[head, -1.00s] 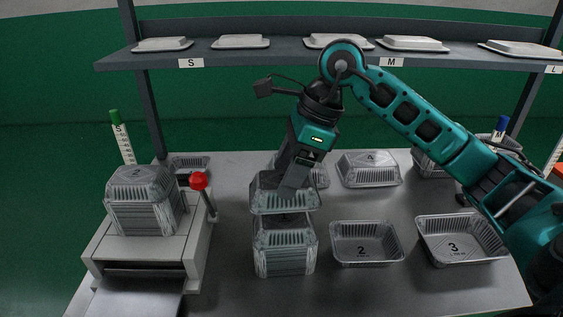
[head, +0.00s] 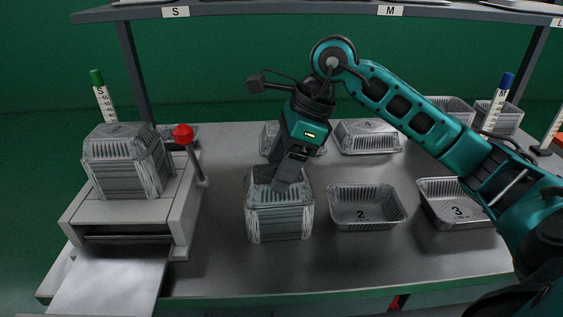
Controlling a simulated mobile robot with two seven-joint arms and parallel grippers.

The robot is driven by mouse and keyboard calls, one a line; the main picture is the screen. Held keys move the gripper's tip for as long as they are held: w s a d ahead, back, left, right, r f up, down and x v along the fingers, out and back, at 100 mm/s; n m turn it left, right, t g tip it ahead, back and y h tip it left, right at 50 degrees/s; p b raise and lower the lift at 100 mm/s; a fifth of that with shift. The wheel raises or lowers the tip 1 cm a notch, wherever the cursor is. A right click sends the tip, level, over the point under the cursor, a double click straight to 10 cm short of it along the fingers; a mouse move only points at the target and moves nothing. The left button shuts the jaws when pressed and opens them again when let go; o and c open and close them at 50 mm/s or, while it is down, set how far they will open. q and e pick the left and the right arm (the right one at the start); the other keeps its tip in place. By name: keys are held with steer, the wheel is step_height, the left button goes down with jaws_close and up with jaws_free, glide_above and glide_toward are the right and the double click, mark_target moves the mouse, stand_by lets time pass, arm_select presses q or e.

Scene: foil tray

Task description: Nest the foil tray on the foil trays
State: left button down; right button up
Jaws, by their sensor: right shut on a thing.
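My right gripper (head: 279,184) points down and is shut on a foil tray (head: 262,178). The held tray sits at the top of the stack of foil trays (head: 279,222) in the middle of the table, and their rims look level with each other. Whether the held tray is fully seated is hard to tell. The fingertips are partly hidden inside the tray. My left gripper is not in view.
Foil tray 2 (head: 365,208) and tray 3 (head: 457,207) stand to the right, tray 4 (head: 367,136) behind. A grey machine (head: 130,215) with a red-knobbed lever (head: 184,135) and upturned trays (head: 125,160) is at left. A shelf (head: 300,9) spans the back.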

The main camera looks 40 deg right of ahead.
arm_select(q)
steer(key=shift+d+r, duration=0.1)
arm_select(e)
steer(key=shift+o, duration=0.2)
steer(key=shift+s+f, duration=0.1)
steer(key=shift+f, duration=0.25)
steer(key=o, duration=0.8)
steer(key=shift+c, duration=0.2)
steer(key=o, duration=0.3)
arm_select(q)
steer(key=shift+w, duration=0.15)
arm_select(e)
steer(key=shift+r, duration=0.1)
arm_select(q)
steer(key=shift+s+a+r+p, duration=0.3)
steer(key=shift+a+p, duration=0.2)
steer(key=shift+p, duration=0.45)
arm_select(e)
steer(key=v, duration=1.2)
steer(key=shift+d+r, duration=0.15)
steer(key=shift+r, duration=0.2)
